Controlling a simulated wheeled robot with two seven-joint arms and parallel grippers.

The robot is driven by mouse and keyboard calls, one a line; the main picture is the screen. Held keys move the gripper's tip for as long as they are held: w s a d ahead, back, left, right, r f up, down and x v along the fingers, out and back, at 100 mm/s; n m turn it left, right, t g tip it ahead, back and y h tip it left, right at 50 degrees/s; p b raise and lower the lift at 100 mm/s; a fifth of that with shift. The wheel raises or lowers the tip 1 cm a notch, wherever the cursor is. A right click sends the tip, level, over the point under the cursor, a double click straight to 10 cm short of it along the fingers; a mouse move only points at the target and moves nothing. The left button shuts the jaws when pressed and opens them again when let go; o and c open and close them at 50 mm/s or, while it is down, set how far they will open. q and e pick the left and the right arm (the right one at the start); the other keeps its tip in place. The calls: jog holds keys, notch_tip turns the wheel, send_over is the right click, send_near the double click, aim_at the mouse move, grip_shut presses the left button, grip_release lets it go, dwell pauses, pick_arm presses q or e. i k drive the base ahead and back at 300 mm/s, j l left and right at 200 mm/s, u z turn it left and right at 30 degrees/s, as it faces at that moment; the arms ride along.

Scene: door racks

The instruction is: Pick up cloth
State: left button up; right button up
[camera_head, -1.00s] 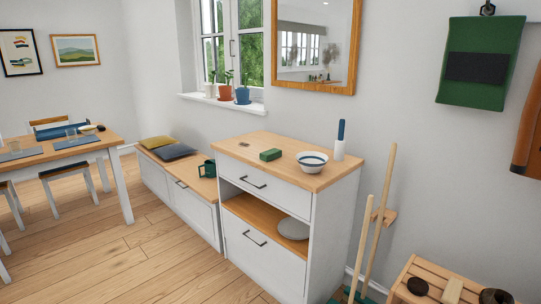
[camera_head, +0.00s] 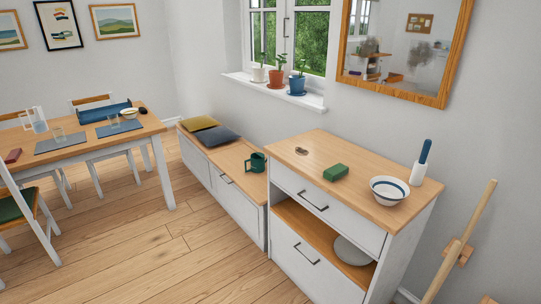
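No thing in view is clearly a cloth. A small green block-shaped item (camera_head: 336,172) lies on top of the white cabinet (camera_head: 350,225); I cannot tell whether it is a folded cloth. Neither of my grippers is in view.
A striped bowl (camera_head: 389,190) and a white holder with a blue handle (camera_head: 421,163) share the cabinet top. A low bench (camera_head: 229,166) bears cushions and a green mug (camera_head: 256,162). A dining table (camera_head: 93,148) stands at left. The wooden floor (camera_head: 165,250) between is clear.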

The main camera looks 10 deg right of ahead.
aim_at(332, 174)
jog(key=i+j, duration=0.15)
jog(key=i, duration=0.55)
jog(key=i+j, duration=0.1)
jog(key=i, duration=0.65)
